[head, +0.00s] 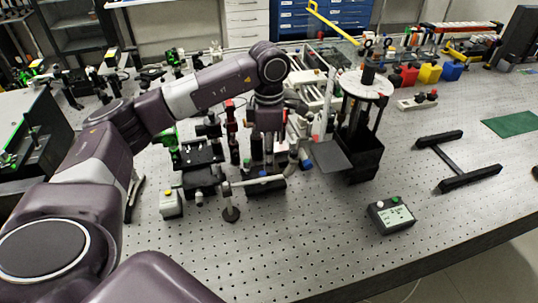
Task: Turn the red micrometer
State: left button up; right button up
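My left arm comes in from the left and bends down at the wrist over the optics in the middle of the bench. Its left gripper (268,160) points down among the parts there; its fingertips are too small and dark to tell open from shut. A taller red part (231,118) stands just left of the gripper. I cannot tell whether the gripper touches either one. My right gripper is not in view.
A black stand with a white round top (366,84) is right of the gripper. A small control box (391,216) and a black H-shaped frame (458,160) lie farther right. Green-and-black stages (200,152) crowd the left side. The perforated bench front (290,245) is mostly clear.

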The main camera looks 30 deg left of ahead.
pick_arm(q)
notch_tip(320, 180, up, 12)
dwell(0.6)
jog(key=shift+f, duration=0.1)
dwell(0.4)
